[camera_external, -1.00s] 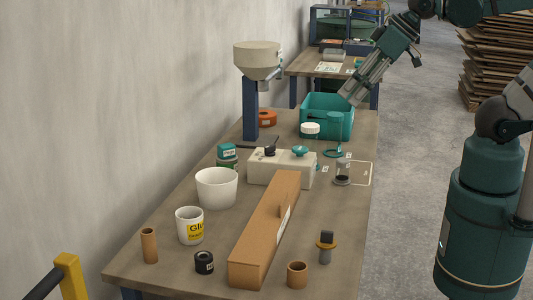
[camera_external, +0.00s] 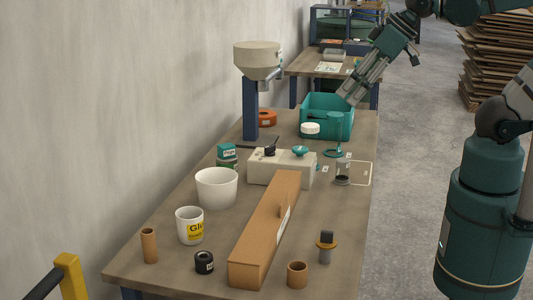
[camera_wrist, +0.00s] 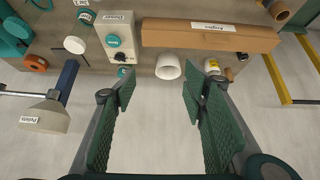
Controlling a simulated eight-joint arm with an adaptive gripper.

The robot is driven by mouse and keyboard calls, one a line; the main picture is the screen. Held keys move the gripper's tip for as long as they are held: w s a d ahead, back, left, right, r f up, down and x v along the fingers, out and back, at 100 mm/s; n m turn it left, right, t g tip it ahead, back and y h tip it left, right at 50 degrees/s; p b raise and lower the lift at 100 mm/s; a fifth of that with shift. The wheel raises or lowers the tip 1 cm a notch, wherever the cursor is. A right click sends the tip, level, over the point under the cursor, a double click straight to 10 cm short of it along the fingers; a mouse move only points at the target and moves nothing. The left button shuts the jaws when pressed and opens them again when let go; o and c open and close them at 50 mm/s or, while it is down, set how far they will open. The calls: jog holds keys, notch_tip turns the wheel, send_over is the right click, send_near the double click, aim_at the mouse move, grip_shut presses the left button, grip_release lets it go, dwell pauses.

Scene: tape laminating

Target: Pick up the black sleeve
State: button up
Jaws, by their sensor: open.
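The black sleeve (camera_external: 204,262) is a short black cylinder with a pale label. It stands on the near part of the workbench (camera_external: 190,280), left of the long cardboard box (camera_external: 265,235), in the external view. My gripper (camera_external: 350,97) is high over the far right of the bench, by the teal bin, far from the sleeve. In the wrist view its two green ribbed fingers (camera_wrist: 160,90) are spread wide with nothing between them.
Near the sleeve stand a brown tube (camera_external: 149,245), a glue pot (camera_external: 189,225), a brown ring (camera_external: 297,274) and a collared post (camera_external: 326,246). A white pot (camera_external: 216,187), beige box (camera_external: 281,168), teal bin (camera_external: 327,116) and hopper stand (camera_external: 250,108) are farther back. The wall borders the left.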

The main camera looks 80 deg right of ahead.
jog(key=w+a+n+g, duration=0.2)
jog(key=w+a+n, duration=0.3)
jog(key=w+a, duration=0.55)
jog(key=n+g, duration=0.5)
jog(key=n, duration=0.7)
send_over(204, 262)
jog(key=d, duration=0.2)
notch_tip(204, 262, down, 24)
jog(key=f, duration=0.1)
jog(key=shift+w+r, duration=0.25)
jog(key=shift+w, duration=0.1)
jog(key=shift+f+b, duration=0.4)
jog(key=shift+f, duration=0.9)
